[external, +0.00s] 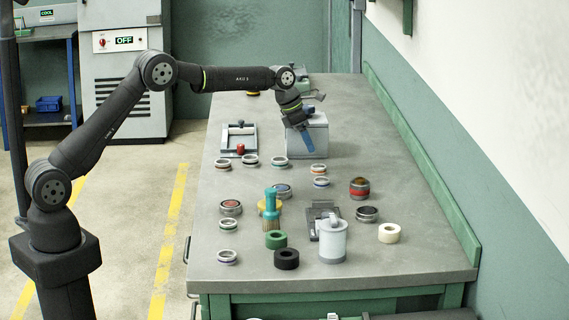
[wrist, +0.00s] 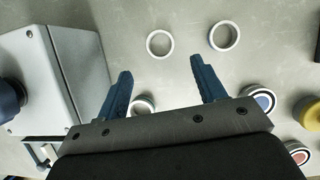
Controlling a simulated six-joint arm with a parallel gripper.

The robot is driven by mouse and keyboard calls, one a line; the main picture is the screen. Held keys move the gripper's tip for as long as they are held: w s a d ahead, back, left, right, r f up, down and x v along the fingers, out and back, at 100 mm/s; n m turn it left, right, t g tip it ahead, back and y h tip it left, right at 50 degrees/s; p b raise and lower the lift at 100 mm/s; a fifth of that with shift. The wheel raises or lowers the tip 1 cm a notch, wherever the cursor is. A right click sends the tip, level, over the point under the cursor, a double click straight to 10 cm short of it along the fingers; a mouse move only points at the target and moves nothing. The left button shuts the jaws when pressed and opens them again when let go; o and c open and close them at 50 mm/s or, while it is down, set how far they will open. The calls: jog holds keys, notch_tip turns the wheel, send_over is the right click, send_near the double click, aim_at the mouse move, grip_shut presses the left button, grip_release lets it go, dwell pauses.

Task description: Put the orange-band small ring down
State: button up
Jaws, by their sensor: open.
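The orange-band small ring (external: 319,168) lies flat on the grey bench, just in front of the grey box. In the wrist view it seems to be the pale ring (wrist: 160,43) just beyond the fingertips; its band colour does not show there. My gripper (external: 314,156) points down close above the bench near this ring. In the wrist view my gripper (wrist: 160,68) has its two blue fingers wide apart, with nothing held between them.
A blue-band ring (external: 320,182) lies close by on the near side. A teal-band ring (external: 279,162) lies to the left, partly hidden behind my gripper in the wrist view. The grey box (external: 308,134) stands close behind. Tape rolls, jars and a brush occupy the near bench.

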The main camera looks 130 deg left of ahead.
jog(key=v, duration=0.4)
jog(key=x, duration=1.1)
jog(key=shift+f, duration=0.35)
jog(key=shift+w+a, duration=0.1)
jog(key=shift+a, duration=0.1)
jog(key=shift+r, duration=1.35)
